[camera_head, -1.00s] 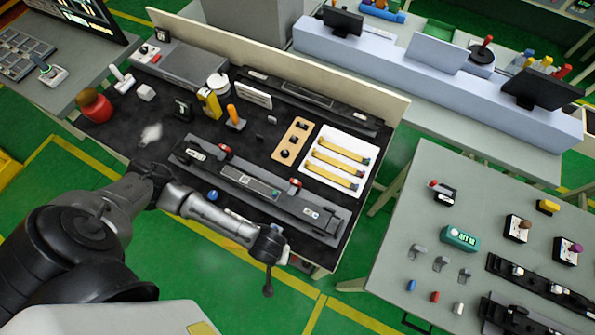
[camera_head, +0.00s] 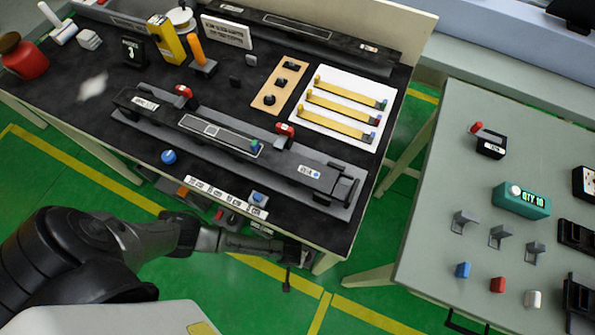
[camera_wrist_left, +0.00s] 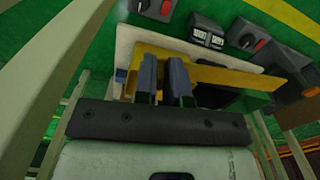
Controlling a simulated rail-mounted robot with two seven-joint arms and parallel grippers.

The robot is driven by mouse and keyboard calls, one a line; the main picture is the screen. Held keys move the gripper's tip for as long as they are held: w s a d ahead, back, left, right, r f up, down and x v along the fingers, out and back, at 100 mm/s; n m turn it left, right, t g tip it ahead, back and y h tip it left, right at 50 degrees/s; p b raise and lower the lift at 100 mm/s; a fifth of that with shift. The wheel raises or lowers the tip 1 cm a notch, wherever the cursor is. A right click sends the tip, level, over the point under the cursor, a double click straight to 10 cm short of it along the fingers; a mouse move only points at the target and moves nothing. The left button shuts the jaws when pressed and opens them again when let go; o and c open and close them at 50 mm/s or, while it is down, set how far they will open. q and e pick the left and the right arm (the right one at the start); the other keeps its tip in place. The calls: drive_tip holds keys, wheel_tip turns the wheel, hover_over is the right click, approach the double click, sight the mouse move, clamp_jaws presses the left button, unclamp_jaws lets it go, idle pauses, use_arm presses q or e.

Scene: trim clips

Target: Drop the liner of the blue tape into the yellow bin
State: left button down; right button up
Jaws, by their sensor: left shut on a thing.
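My left gripper (camera_head: 297,256) is low at the table's front edge, partly hidden there. In the left wrist view its two dark fingers (camera_wrist_left: 163,78) are close together and shut on a thin thing. Fingers cover most of that thing, so I cannot tell its shape. A yellow surface (camera_wrist_left: 235,78) lies behind and right of the fingers, with a dark area below it. It looks like the yellow bin, but I cannot confirm this. On the table, a white tray (camera_head: 341,77) holds three yellow strips (camera_head: 338,106) with coloured ends. My right gripper is out of view.
Boxes with red knobs (camera_wrist_left: 247,40) and a counter (camera_wrist_left: 207,38) stand beyond the fingers. A pale panel (camera_wrist_left: 125,45) is close by. The black table (camera_head: 110,80) carries a long grey fixture (camera_head: 200,150). A grey table (camera_head: 420,200) stands at right.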

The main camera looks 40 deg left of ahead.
use_arm(q)
wheel_tip(320, 180, down, 8)
drive_tip(key=w+m+b, duration=0.1)
drive_tip(key=w+b, duration=0.1)
drive_tip(key=b, duration=0.2)
drive_tip(key=shift+w+f+m, duration=0.25)
drive_tip(key=shift+w+m, duration=0.05)
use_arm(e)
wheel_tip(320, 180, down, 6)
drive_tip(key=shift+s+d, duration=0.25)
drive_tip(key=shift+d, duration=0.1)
use_arm(q)
drive_tip(key=shift+r, duration=0.1)
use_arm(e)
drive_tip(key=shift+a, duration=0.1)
use_arm(q)
drive_tip(key=w+a+f+b, duration=0.2)
drive_tip(key=w+b, duration=0.3)
drive_tip(key=w, duration=0.4)
drive_tip(key=w+a+f+b, duration=0.3)
drive_tip(key=w+b, duration=0.3)
drive_tip(key=w, duration=0.3)
drive_tip(key=shift+w+a, duration=0.4)
drive_tip(key=shift+a, duration=0.3)
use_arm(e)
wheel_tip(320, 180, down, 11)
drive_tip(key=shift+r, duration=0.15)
